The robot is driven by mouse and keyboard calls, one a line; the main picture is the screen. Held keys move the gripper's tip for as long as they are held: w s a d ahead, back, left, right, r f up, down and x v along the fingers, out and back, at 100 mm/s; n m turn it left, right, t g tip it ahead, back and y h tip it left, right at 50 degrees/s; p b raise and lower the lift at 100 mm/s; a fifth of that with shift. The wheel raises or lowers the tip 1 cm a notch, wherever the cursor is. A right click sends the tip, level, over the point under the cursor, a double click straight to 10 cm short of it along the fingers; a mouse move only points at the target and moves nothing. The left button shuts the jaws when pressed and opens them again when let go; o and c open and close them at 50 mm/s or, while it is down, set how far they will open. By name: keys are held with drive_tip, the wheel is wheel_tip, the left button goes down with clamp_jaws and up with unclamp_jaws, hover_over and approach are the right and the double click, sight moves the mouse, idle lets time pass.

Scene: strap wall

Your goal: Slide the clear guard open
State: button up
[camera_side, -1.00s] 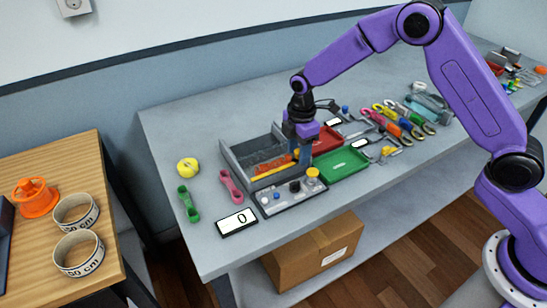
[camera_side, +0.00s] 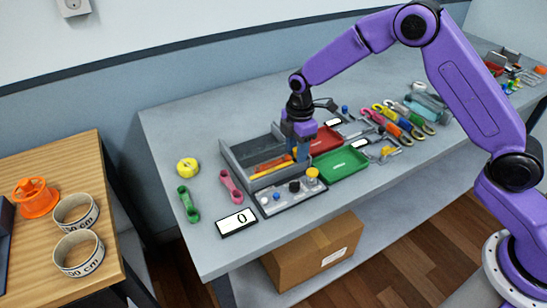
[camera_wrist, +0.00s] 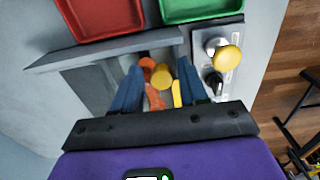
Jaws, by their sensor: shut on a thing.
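A grey open-topped box (camera_side: 232,163) stands on the bench in the side view, with orange parts (camera_side: 270,163) and a yellow bar (camera_side: 272,174) in it. The clear guard is see-through and I cannot make out its outline. My gripper (camera_side: 301,153) points down at the right end of the box. In the wrist view my gripper (camera_wrist: 160,75) has its blue fingers on either side of a round yellow knob (camera_wrist: 161,77), which looks like the guard's handle. The fingers are shut on it, though the contact itself is not clear.
A red tray (camera_side: 326,139) and a green tray (camera_side: 342,165) lie right of the box. A panel with knobs (camera_side: 290,197) runs along its front, with a tall yellow button (camera_side: 312,174). A display (camera_side: 237,222) reads 0. Pink (camera_side: 231,186) and green (camera_side: 188,203) parts lie left.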

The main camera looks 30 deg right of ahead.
drive_tip(key=shift+w+a+f, duration=0.1)
drive_tip(key=shift+w+f, duration=0.05)
drive_tip(key=shift+w, duration=1.2)
drive_tip(key=shift+w+a+f, duration=0.1)
drive_tip(key=shift+w+f, duration=0.05)
drive_tip(key=shift+w, duration=1.25)
drive_tip(key=shift+w+a+f, duration=0.1)
drive_tip(key=shift+w+f, duration=0.05)
drive_tip(key=shift+w, duration=1.2)
drive_tip(key=o, duration=0.6)
drive_tip(key=shift+c, duration=0.2)
wheel_tip(320, 180, up, 6)
drive_tip(key=shift+w+d+r, duration=0.2)
drive_tip(key=shift+w+d, duration=0.1)
drive_tip(key=shift+r, duration=0.2)
drive_tip(key=c, duration=0.6)
drive_tip(key=shift+r, duration=2.8)
drive_tip(key=shift+c, duration=0.2)
